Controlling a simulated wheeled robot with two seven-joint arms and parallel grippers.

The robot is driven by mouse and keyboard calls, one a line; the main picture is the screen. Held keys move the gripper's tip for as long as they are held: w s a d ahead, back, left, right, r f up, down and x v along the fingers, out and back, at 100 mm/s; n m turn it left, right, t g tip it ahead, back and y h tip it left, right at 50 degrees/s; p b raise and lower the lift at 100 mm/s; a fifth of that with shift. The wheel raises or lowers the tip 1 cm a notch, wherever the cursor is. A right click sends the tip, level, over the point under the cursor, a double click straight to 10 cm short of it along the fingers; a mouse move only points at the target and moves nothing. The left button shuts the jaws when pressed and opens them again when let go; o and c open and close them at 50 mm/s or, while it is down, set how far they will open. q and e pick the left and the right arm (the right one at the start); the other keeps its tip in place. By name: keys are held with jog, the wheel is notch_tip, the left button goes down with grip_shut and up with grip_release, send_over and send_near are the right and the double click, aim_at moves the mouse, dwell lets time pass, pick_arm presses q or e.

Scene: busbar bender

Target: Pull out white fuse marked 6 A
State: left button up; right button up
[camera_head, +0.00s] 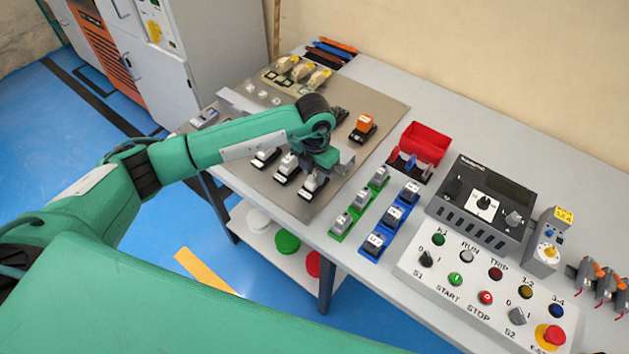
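My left arm comes in from the left over the table. My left gripper (322,172) points down at the nearest of several white fuses in black holders on the metal plate. That fuse (313,182) shows just under the gripper, and the fingers are too hidden to tell whether they touch it. A second white fuse (287,167) and a third (265,157) stand in a row to its left. The 6 A marking is too small to read on any fuse. My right gripper is not in view.
Right of the plate (385,100) stand green-based units (360,199), blue-based units (393,217) and a red bin (425,143). An orange block (364,123) sits behind the gripper. A control panel (480,285) and a grey meter (482,205) fill the right side.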

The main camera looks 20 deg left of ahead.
aim_at(315, 173)
pick_arm(q)
grip_shut()
jog(key=shift+r, duration=0.25)
jog(key=shift+r+p, duration=0.45)
jog(key=shift+r, duration=0.65)
jog(key=shift+p, duration=0.3)
jog(key=shift+r+p, duration=0.3)
jog(key=shift+r, duration=0.3)
jog(key=shift+r+p, duration=0.95)
jog(key=shift+r, duration=0.95)
